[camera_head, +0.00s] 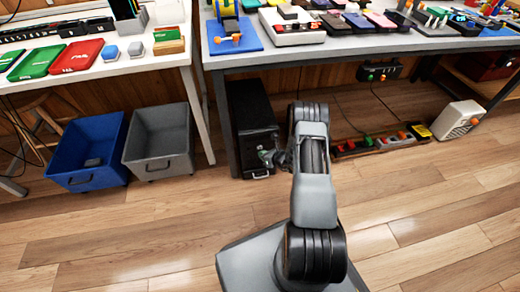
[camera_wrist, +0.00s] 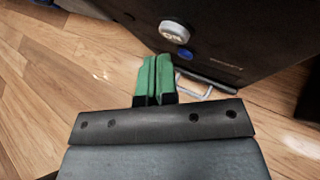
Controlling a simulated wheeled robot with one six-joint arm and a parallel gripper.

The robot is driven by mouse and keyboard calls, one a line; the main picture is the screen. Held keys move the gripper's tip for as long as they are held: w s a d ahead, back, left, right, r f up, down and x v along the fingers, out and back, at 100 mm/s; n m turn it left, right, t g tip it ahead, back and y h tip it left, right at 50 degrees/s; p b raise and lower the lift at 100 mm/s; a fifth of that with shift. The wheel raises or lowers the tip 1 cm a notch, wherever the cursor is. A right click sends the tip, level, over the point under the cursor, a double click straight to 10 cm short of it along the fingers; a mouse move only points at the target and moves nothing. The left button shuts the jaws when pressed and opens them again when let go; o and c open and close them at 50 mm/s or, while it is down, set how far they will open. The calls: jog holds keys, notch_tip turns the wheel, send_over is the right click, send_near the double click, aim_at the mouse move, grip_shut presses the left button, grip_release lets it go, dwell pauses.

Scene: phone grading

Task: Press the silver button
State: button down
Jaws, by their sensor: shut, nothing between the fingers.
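A round silver button (camera_wrist: 174,32) sits on the dark front face of a black box (camera_wrist: 235,35) in the wrist view. A small blue round part (camera_wrist: 185,53) is just below it. My gripper (camera_wrist: 157,59) has green fingers that are shut together with nothing between them. In the picture the fingertips lie just below and left of the button; whether they touch the box I cannot tell. In the head view the black box (camera_head: 252,100) stands on the floor under the table, and my gripper (camera_head: 264,157) is in front of its lower part. The button cannot be made out there.
A metal handle (camera_wrist: 205,86) juts out low on the box. A blue bin (camera_head: 88,145) and a grey bin (camera_head: 160,140) stand to the left. A power strip (camera_head: 375,145) and a white box (camera_head: 457,120) lie to the right.

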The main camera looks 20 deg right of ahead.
jog(key=shift+w, duration=0.3)
jog(key=shift+w+d+b, duration=0.15)
jog(key=shift+w+b, duration=0.3)
dwell(0.7)
jog(key=shift+s, duration=0.1)
jog(key=shift+s+a, duration=0.2)
jog(key=shift+s, duration=0.55)
jog(key=shift+s+p, duration=0.15)
jog(key=shift+p, duration=0.15)
jog(key=shift+s+a+p, duration=0.25)
jog(key=shift+s+p, duration=0.05)
jog(key=shift+s, duration=0.9)
jog(key=shift+s+a+p, duration=0.25)
jog(key=shift+s+p, duration=0.05)
jog(key=shift+s, duration=0.85)
jog(key=shift+r, duration=0.1)
